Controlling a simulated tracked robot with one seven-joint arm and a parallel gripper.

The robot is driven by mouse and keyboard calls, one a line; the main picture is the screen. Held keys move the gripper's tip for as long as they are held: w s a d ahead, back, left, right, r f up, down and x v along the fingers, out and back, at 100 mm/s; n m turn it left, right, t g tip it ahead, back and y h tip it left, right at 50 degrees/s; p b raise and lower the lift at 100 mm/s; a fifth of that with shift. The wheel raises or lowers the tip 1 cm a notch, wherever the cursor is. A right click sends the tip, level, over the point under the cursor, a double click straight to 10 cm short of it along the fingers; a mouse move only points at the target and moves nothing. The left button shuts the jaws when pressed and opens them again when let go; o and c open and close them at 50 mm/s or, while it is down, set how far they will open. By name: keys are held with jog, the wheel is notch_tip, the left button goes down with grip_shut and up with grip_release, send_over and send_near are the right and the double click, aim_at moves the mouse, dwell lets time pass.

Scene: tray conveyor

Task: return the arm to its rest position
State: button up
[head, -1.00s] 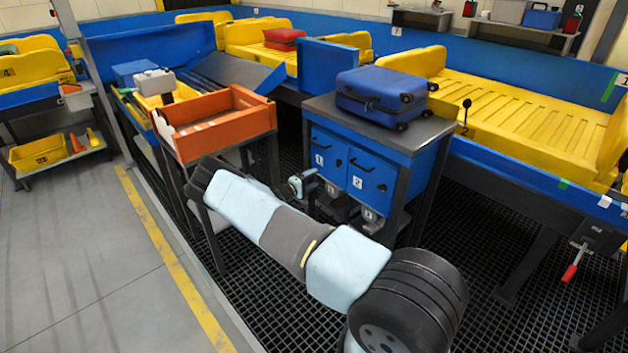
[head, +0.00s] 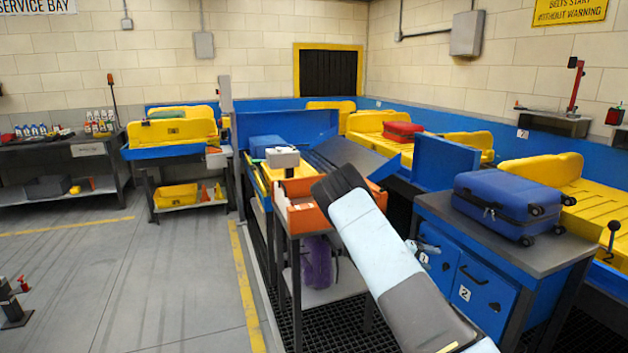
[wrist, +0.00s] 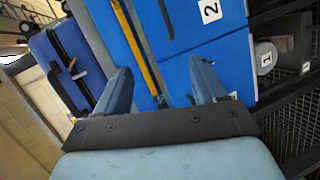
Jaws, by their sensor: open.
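My arm (head: 385,255) reaches up and across from the lower right of the head view, its light-blue and grey links bent at a dark elbow. My gripper (wrist: 162,82) is open and empty in the wrist view, its two fingers apart. It faces the blue drawer cabinet (wrist: 212,65), whose front fills the space between and beyond the fingers. Contact with the cabinet cannot be told. In the head view the gripper (head: 426,249) is mostly hidden behind my arm, beside the cabinet's drawer fronts (head: 480,290).
A blue suitcase (head: 508,203) lies on the cabinet top. An orange tray (head: 303,217) on a stand is just left of my elbow and overlaps it in the picture. Yellow conveyor trays (head: 560,200) run behind. The grey floor (head: 140,280) at left is mostly clear.

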jog(key=s+a+r+m+y, duration=0.1)
jog(key=s+a+r+y, duration=0.15)
jog(key=s+r, duration=0.65)
jog(key=s+a+r+m+y, duration=0.15)
jog(key=s+r+y, duration=0.25)
jog(key=s+r, duration=0.5)
jog(key=s+a+r+y, duration=0.35)
jog(key=s+r, duration=0.25)
jog(key=r, duration=0.6)
jog(key=s+a+r+n+t+y, duration=0.1)
jog(key=s+a+r, duration=0.2)
jog(key=s, duration=0.5)
jog(key=s+a+r+n+t+y, duration=0.1)
jog(key=s+a+r+t+y, duration=0.1)
jog(key=s, duration=0.7)
jog(key=s+a+r+n+t+y, duration=0.1)
jog(key=s+a+r, duration=0.3)
jog(key=s, duration=0.4)
jog(key=shift+s+a+r+t+y, duration=0.2)
jog(key=shift+a+t+y, duration=0.15)
jog(key=shift+a, duration=0.4)
